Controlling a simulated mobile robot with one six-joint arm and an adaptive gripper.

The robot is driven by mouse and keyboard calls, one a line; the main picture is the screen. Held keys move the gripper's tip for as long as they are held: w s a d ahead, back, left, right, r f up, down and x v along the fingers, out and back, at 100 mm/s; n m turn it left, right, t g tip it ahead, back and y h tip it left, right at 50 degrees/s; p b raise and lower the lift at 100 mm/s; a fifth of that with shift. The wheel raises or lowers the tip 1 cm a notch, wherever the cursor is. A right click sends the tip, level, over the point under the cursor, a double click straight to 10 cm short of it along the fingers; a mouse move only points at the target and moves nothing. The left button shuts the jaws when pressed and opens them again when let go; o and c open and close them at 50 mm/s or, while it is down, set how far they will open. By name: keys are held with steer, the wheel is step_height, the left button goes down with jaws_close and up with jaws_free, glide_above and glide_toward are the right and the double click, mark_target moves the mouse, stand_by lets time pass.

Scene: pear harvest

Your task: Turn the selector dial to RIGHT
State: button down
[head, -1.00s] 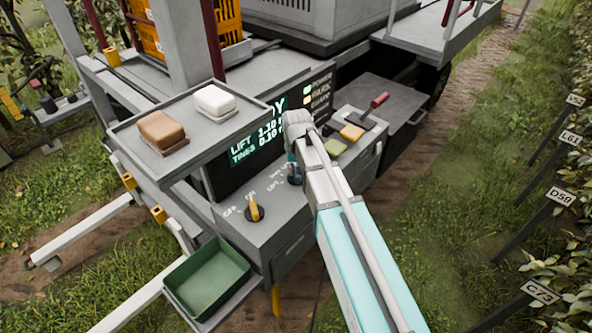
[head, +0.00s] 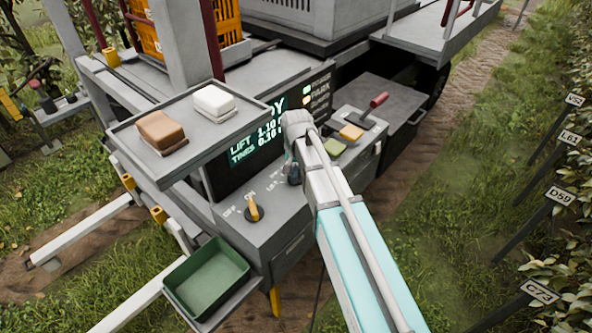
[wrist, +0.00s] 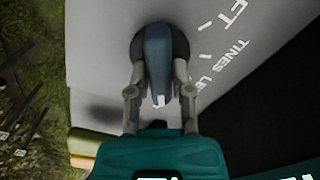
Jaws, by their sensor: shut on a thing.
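The selector dial (wrist: 157,55) is a dark blue knob on a round black base, set in a grey panel. In the wrist view my gripper (wrist: 159,72) has one finger on each side of the knob and is shut on it. A white mark shows at the knob's lower end, between the fingers. Printed words beside it include "TINES" and letters ending in "FT"; others are cut off. In the head view the dial (head: 294,174) is a small dark shape beside my arm, which hides most of the gripper and part of the labels.
A yellow knob (head: 254,208) marked OFF and ON stands left of the dial. A lit display (head: 258,138) is behind it. A shelf (head: 190,140) with brown and white blocks overhangs at left. Green and yellow buttons and a red-handled lever (head: 378,101) are at right. A green tray (head: 207,278) is front left.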

mark_target(295, 169)
steer(key=c, duration=0.5)
jaws_free()
steer(key=shift+n, duration=0.4)
steer(key=n, duration=0.3)
steer(key=shift+a+n, duration=0.1)
steer(key=shift+n, duration=0.2)
steer(key=n, duration=0.3)
steer(key=shift+n, duration=0.4)
step_height(295, 169, up, 14)
steer(key=p, duration=1.4)
steer(key=s+d+f+m+b, duration=0.5)
steer(key=s+d+f+b, duration=1)
steer(key=s, duration=0.1)
steer(key=w+d+r+n+t+y+p, duration=0.2)
steer(key=w+d+r+n, duration=0.1)
steer(key=w, duration=0.5)
steer(key=w+d+r+n+t+y+p, duration=0.2)
steer(key=w+d+r, duration=0.3)
steer(key=w, duration=0.3)
steer(key=w+d+r+n+t+y+p, duration=0.2)
steer(key=w+d+r+n+y+p, duration=0.1)
steer(key=w, duration=0.5)
steer(key=shift+w+d+r+n, duration=0.15)
steer(key=shift+d+r, duration=0.1)
steer(key=shift+r, duration=0.45)
steer(key=shift+w+d+r+n, duration=0.15)
steer(key=shift+d+r, duration=0.1)
steer(key=shift+r, duration=0.4)
